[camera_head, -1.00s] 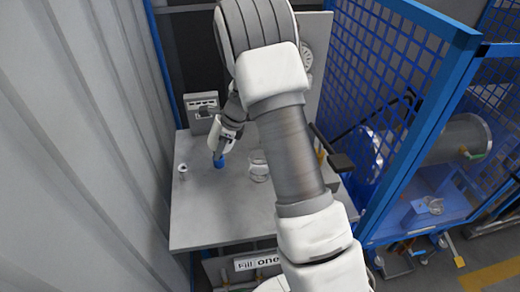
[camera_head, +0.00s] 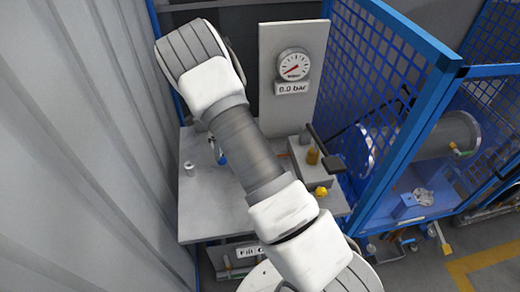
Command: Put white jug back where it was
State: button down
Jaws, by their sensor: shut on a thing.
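My arm crosses the bench and covers most of my gripper (camera_head: 214,146), of which only a small sliver shows at the arm's left edge. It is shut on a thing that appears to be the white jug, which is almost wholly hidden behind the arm. A small blue part (camera_head: 222,158) shows just below, beside the arm; I cannot tell whether it belongs to the jug or stands apart. The bench top (camera_head: 205,215) lies under them.
A small grey-white cylinder (camera_head: 189,168) stands at the bench's left. A gauge panel (camera_head: 293,65) reading 0.0 bar stands behind. A grey block (camera_head: 301,165) with a lever and a yellow knob (camera_head: 321,191) is at right, near the blue mesh guard (camera_head: 385,90). The front left bench is clear.

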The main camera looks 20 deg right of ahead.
jog(key=shift+w+a+f+h, duration=0.1)
jog(key=shift+f+h, duration=0.05)
jog(key=shift+h, duration=0.15)
